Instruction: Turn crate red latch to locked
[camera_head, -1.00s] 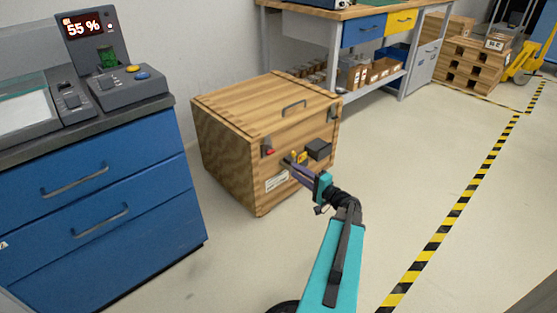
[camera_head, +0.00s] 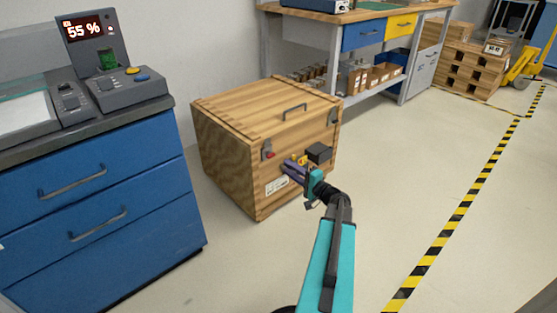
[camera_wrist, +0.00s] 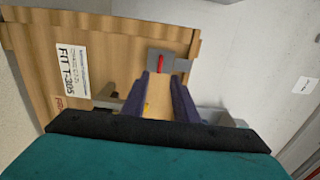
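The wooden crate (camera_head: 240,165) stands on the floor with its lid closed. Its red latch (camera_head: 270,155) sits on a grey plate near the upper left of the front face. In the wrist view the red latch (camera_wrist: 161,60) shows on its grey plate just beyond my fingertips. My gripper (camera_head: 286,168) is in front of that face, lower and to the right of the latch. The wrist view shows the two purple fingers of my gripper (camera_wrist: 160,80) apart, with bare wood between them. They do not hold the latch.
A yellow part (camera_head: 299,160) and a dark box (camera_head: 319,152) sit on the crate front near my gripper. A blue drawer cabinet (camera_head: 100,215) stands at the left. A workbench (camera_head: 345,18) is behind. The floor at right is clear.

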